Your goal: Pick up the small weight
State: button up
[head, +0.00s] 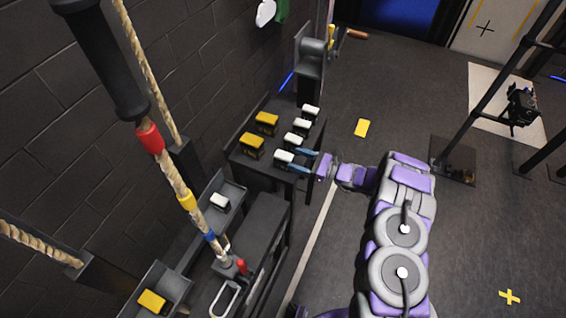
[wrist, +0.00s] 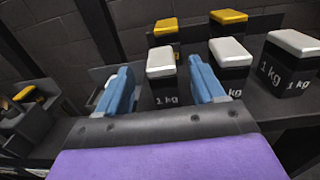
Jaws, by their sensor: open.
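My gripper (head: 302,160) is open at the right edge of a black stand, its two blue fingers pointing left. In the wrist view, a small black weight with a white top (wrist: 161,62), marked "1 kg", stands upright between and just beyond the open fingertips (wrist: 160,75). The same weight shows in the head view (head: 284,156) as the nearest of a row of white-topped weights. Gaps show on both sides of it, and its lower part is visible. How far the fingers reach alongside it is hard to tell.
More white-topped weights (head: 302,125) stand behind it; one (wrist: 230,55) is close to the right finger. Yellow-topped weights (head: 252,145) stand to the left on the stand (head: 262,176). Trays at lower left hold a white-topped (head: 220,200) and a yellow-topped weight (head: 152,301). A rope (head: 176,180) hangs at left.

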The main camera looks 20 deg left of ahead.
aim_at(284, 155)
jog(key=shift+w+a+f+b, duration=0.1)
jog(key=shift+a+b, duration=0.2)
jog(key=shift+a, duration=1.3)
jog(key=shift+w+a+f+b, duration=0.1)
jog(key=shift+a+b, duration=0.2)
jog(key=shift+a, duration=1.25)
jog(key=shift+d+r, duration=0.15)
jog(key=shift+d, duration=0.1)
jog(key=c, duration=0.4)
jog(key=shift+a, duration=0.1)
grip_shut()
